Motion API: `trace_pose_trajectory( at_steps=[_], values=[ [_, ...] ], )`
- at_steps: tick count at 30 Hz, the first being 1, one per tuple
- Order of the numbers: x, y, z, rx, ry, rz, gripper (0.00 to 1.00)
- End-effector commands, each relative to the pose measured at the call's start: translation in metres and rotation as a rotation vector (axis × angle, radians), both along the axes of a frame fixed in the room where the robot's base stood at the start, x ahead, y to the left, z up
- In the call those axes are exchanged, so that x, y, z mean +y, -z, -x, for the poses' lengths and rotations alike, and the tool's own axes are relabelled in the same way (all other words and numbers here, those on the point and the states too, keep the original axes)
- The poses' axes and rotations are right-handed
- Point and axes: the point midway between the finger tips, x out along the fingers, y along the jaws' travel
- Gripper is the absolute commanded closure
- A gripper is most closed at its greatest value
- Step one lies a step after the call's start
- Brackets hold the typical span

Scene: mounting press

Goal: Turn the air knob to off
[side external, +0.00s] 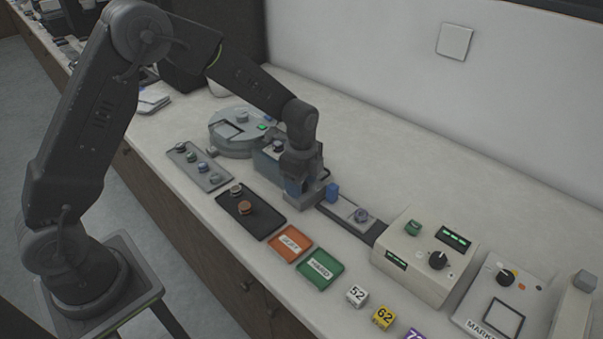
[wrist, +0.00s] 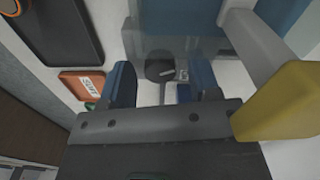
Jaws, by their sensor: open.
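A round dark knob (wrist: 160,72) with a short white pointer line shows in the wrist view, between and beyond my two fingers. No label shows on it, so I cannot confirm that it is the air knob. My gripper (wrist: 163,87) is open, with blue fingers on both sides of the knob and visible gaps. In the side view my gripper (side external: 306,186) points down at the press, beside a grey-green box (side external: 267,160) with a dark knob (side external: 279,147) on top. My gripper and the press parts hide much of that spot. A small blue part (side external: 332,191) stands just right.
An orange tray (side external: 308,246) and a green tray (side external: 339,275) lie in front. A black tray (side external: 268,221) holds brown pieces. A cream box (side external: 410,277) with a knob stands right. In the wrist view, a yellow part (wrist: 285,105) and grey bar (wrist: 262,50) are close on the right.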

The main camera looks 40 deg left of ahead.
Motion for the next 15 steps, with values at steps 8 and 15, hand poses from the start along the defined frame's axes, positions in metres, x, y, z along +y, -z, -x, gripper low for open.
trace_pose_trajectory(
  at_steps=[8, 15],
  values=[
    [0.0, -0.04, -0.001, -0.007, 0.0, 0.001, 0.43],
    [0.0, -0.094, -0.001, -0.006, 0.0, 0.001, 0.43]
  ],
)
